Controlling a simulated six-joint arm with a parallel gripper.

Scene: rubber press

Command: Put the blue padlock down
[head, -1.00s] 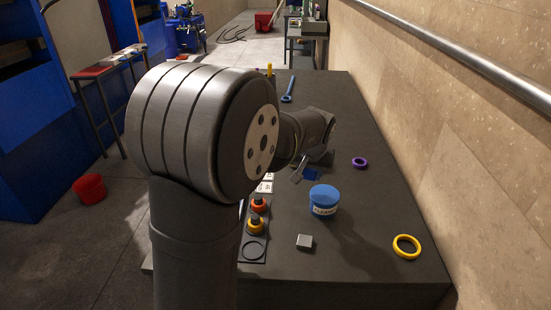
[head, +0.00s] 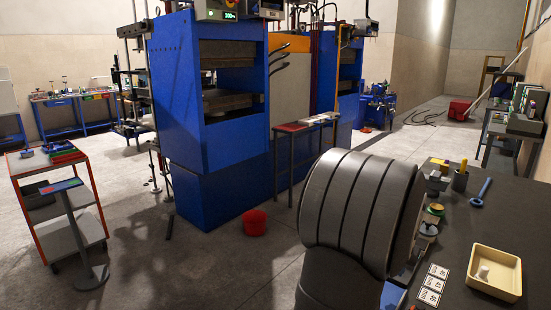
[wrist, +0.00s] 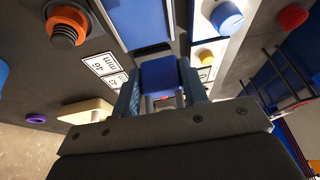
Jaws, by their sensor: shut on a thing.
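The blue padlock (wrist: 160,74) sits between the two fingers of my gripper (wrist: 159,82) in the wrist view. The fingers are shut on it, one at each side of its blue body. A small metallic and red patch shows below the blue body, between the fingers. A blue flat panel with a light edge (wrist: 143,22) lies beyond the padlock; I cannot tell how far apart they are. In the head view, my large arm joint fills the lower middle, and the gripper and padlock are not visible.
A red bucket (head: 254,223) stands on the floor. A blue press (head: 208,110) and an orange-framed trolley (head: 78,229) stand left.

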